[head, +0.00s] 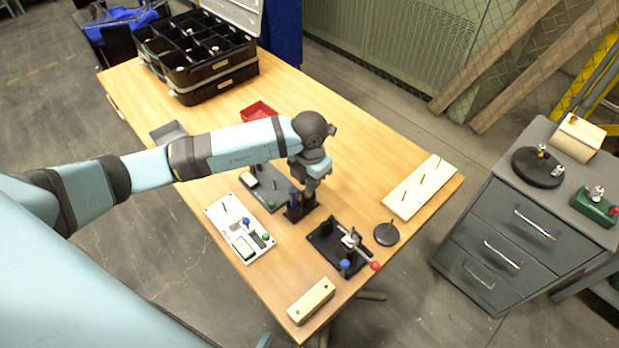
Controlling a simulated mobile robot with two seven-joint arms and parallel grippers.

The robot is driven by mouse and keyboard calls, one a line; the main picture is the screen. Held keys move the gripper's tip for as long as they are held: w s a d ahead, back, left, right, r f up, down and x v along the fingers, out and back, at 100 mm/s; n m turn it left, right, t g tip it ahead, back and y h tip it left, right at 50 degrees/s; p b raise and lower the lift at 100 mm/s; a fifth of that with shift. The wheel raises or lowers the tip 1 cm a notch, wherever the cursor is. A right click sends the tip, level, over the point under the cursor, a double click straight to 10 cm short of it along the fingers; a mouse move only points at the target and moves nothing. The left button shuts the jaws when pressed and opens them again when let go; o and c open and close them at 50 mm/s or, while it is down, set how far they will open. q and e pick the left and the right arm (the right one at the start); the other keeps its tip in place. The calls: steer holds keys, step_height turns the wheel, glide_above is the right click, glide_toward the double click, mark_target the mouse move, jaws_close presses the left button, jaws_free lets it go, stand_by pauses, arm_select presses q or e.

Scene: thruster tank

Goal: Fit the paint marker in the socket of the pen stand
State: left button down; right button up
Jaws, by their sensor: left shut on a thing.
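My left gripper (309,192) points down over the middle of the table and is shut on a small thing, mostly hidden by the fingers. It may be the paint marker, but I cannot make it out clearly. A dark square base (294,216) lies just below the fingers, with a dark blue upright part (294,196) at its left side. I cannot tell whether this is the pen stand or whether the held thing touches it. A round black base (387,234) with a short stem stands to the right. My right gripper is not in view.
On the wooden table (345,135) are a white panel (221,213), a black fixture (325,243), a pale block (311,300), a pegged board (419,188), a red tray (258,110) and a black organiser case (215,79). A grey cabinet (507,222) stands right.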

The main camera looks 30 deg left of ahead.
arm_select(q)
steer(key=shift+f, duration=0.25)
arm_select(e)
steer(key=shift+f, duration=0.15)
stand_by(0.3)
arm_select(q)
steer(key=c, duration=1)
jaws_free()
steer(key=shift+r, duration=0.8)
step_height(320, 180, up, 16)
steer(key=shift+r+p, duration=0.15)
steer(key=shift+p, duration=0.75)
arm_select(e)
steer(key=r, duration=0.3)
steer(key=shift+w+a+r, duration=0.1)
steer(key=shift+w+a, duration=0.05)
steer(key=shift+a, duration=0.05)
